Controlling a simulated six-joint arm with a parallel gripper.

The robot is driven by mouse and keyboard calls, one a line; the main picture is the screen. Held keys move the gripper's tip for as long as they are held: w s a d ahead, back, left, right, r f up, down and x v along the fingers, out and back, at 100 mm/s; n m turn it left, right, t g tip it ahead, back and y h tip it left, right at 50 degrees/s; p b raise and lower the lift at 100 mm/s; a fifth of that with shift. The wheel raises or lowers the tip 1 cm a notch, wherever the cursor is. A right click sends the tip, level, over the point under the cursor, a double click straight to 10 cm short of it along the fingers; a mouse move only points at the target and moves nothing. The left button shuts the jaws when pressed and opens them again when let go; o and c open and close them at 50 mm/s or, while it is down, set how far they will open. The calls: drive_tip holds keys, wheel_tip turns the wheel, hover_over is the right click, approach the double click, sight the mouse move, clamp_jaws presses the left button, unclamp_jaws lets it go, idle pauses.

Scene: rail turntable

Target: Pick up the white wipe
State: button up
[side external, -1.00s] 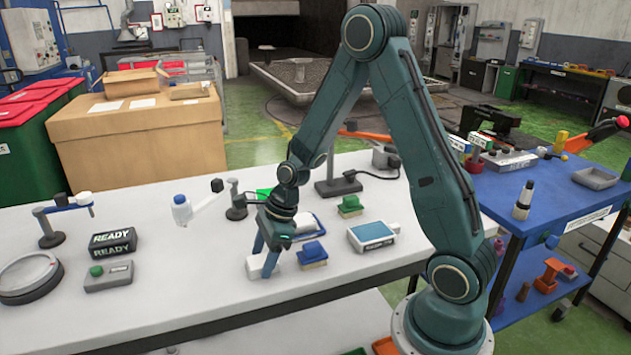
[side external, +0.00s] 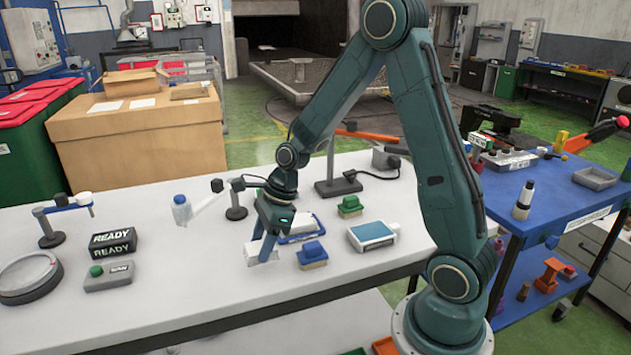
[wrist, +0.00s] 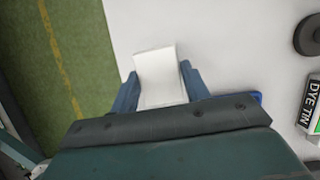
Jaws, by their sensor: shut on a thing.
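The white wipe (side external: 254,252) is between the blue fingers of my gripper (side external: 262,257), near the front middle of the white table. In the wrist view the white wipe (wrist: 158,72) shows as a pale folded piece, pinched between the two fingers of my gripper (wrist: 158,80). The gripper is shut on it. The fingers hide part of the wipe in the side view. Whether its lower edge clears the table is hard to tell.
A READY sign (side external: 112,240) stands left; the table between is mostly clear.

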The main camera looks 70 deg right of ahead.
wheel_tip(320, 180, up, 16)
idle(0.5)
drive_tip(key=shift+r, duration=0.1)
